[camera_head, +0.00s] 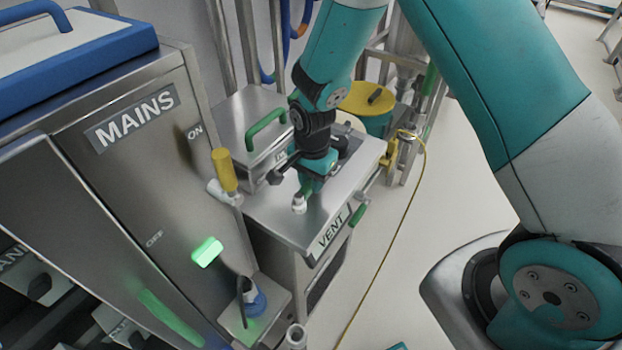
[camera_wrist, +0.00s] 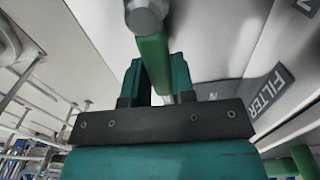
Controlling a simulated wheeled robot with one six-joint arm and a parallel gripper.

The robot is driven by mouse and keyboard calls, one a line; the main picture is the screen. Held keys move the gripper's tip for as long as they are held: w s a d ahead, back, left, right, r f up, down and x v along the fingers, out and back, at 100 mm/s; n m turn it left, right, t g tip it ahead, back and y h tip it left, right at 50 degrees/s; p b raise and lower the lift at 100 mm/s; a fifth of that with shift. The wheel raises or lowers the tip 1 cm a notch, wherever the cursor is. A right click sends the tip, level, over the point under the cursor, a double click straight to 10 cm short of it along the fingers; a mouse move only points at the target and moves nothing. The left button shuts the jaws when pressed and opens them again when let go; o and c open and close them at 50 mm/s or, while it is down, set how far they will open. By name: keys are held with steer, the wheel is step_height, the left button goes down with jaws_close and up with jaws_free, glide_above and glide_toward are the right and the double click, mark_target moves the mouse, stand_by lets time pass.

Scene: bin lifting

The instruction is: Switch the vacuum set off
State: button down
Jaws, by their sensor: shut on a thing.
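My gripper (camera_head: 309,182) is shut on a green vent handle (camera_wrist: 153,55) above the steel box labelled VENT (camera_head: 331,229). In the wrist view the two teal fingers of my gripper (camera_wrist: 157,78) stand either side of the green grip, whose round metal end points away. The vent handle's pale metal end (camera_head: 299,204) shows below the gripper in the head view. The MAINS cabinet (camera_head: 120,180) is at the left. Its yellow-gripped lever (camera_head: 225,170) stands upright near the ON mark, above the OFF mark. A green lamp (camera_head: 207,252) on the cabinet is lit.
A steel box with a green handle (camera_head: 266,130) stands behind the vent box. A FILTER label (camera_wrist: 269,91) shows in the wrist view. A yellow-topped drum (camera_head: 368,98) and pipes stand behind. A yellow hose (camera_head: 400,225) crosses the open floor at right.

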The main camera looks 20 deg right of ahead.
steer(key=shift+d, duration=0.1)
steer(key=c, duration=1)
jaws_free()
steer(key=shift+o, duration=0.2)
steer(key=shift+r, duration=0.1)
step_height(320, 180, up, 17)
steer(key=b, duration=0.1)
steer(key=shift+r+b, duration=0.15)
steer(key=shift+b, duration=0.25)
steer(key=shift+s, duration=0.15)
